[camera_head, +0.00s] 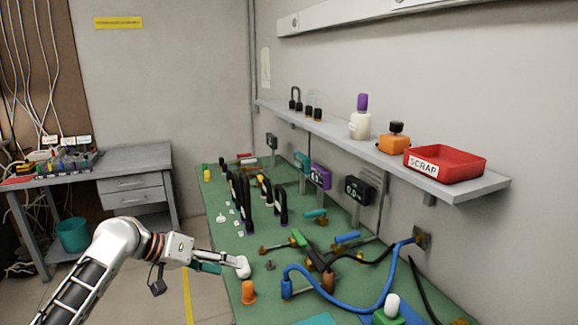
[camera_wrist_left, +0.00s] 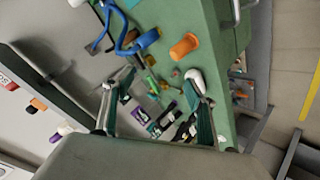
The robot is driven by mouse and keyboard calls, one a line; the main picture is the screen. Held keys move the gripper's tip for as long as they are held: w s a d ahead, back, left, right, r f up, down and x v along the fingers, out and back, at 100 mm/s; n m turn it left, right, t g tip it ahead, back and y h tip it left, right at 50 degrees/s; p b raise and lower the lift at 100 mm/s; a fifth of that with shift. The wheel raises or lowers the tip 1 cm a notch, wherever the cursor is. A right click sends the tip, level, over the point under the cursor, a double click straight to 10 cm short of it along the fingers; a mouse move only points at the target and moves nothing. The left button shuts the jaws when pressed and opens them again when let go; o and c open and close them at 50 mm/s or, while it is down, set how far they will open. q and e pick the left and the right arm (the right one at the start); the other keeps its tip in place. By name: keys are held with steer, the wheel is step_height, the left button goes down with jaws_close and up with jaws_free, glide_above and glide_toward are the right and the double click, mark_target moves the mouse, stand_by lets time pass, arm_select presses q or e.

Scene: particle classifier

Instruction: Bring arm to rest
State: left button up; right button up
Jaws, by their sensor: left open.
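My left arm (camera_head: 105,262) reaches in from the lower left in the head view. Its gripper (camera_head: 228,266) is at the near left edge of the green bench (camera_head: 228,245), above an orange cylinder (camera_head: 248,292). In the left wrist view the gripper (camera_wrist_left: 157,88) has its two fingers spread wide apart, with nothing between them but the bench and its items behind. The orange cylinder also shows in that view (camera_wrist_left: 184,46), ahead of the fingers and apart from them. My right gripper is in neither view.
Several tools and black upright holders (camera_head: 280,205) crowd the bench. A blue hose (camera_head: 340,303) loops near its front. A wall shelf (camera_head: 330,130) holds bottles and a red SCRAP tray (camera_head: 462,178). The floor left of the bench is clear around a yellow line (camera_head: 187,295).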

arm_select(q)
steer(key=w+a+f+n+t, duration=0.1)
steer(key=w+a+f+n, duration=0.1)
steer(key=a+f+n, duration=0.45)
steer(key=w+a+f+m+t+y, duration=0.15)
steer(key=w+a+t+y, duration=0.3)
steer(key=w+a, duration=0.45)
steer(key=w+a+r+m+t+y, duration=0.4)
steer(key=a+r+m+t+y, duration=0.35)
steer(key=a+r, duration=0.55)
steer(key=s+d+f+g+h, duration=0.2)
steer(key=s+d+f, duration=0.6)
steer(key=f, duration=0.4)
steer(key=s+d+f+g+h, duration=0.2)
steer(key=s+d+f, duration=0.4)
steer(key=s+f, duration=0.5)
steer(key=s+d+f+g, duration=0.1)
steer(key=s+d+f, duration=0.2)
steer(key=s, duration=0.6)
steer(key=s+d+f+g+h, duration=0.1)
steer(key=s+d+f, duration=0.3)
steer(key=s, duration=0.5)
steer(key=s+d+f+g, duration=0.1)
steer(key=s+d+f, duration=0.3)
steer(key=s, duration=0.6)
steer(key=shift+f+n+h, duration=0.3)
steer(key=shift+f+n, duration=0.15)
steer(key=shift+f, duration=0.05)
steer(key=shift+s+d, duration=0.1)
